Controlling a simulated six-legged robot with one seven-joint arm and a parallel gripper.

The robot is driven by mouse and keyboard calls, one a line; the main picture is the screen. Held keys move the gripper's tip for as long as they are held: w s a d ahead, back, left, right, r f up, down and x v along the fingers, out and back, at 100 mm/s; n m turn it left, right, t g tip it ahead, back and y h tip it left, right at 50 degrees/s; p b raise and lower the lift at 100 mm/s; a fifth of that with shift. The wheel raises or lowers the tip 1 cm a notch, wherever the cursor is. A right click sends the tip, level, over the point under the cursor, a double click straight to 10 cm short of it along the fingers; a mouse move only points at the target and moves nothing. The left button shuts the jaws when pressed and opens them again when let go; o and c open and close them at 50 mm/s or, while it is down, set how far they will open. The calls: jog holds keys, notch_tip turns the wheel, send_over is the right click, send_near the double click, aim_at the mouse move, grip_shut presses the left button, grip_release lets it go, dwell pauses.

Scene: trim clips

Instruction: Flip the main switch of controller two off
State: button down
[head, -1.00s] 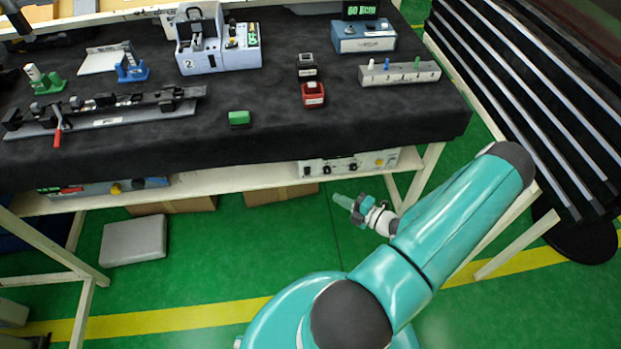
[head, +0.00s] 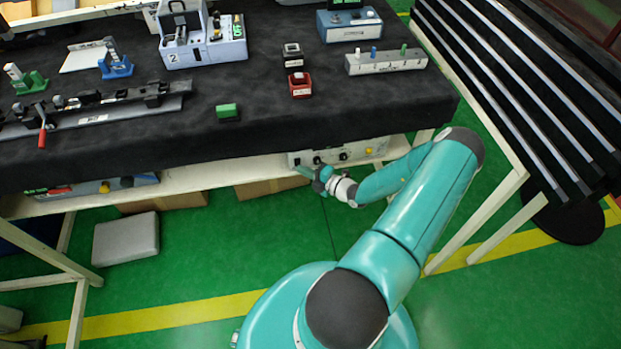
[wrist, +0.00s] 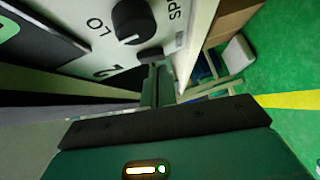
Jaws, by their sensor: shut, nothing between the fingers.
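A pale control box (head: 365,151) with dark knobs sits on the lower shelf under the bench in the head view. In the wrist view its pale front panel (wrist: 186,18) fills the upper middle, with a printed 2, "LO" and a black round knob (wrist: 133,20). A small dark switch (wrist: 150,54) sits beside the 2. My gripper (head: 303,171) is shut and empty, just in front of the box's left part. In the wrist view my gripper's fingertips (wrist: 157,72) are right at the dark switch. I cannot tell whether they touch it or which way it is set.
The white shelf edge (head: 225,176) runs below the box. A second box (head: 75,189) with a yellow knob sits further left on the shelf. The black-covered bench top (head: 260,125) overhangs above, carrying several devices. A black slatted rack (head: 530,110) stands at right.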

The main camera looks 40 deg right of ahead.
jog(key=shift+w+d, duration=0.15)
jog(key=shift+w, duration=0.15)
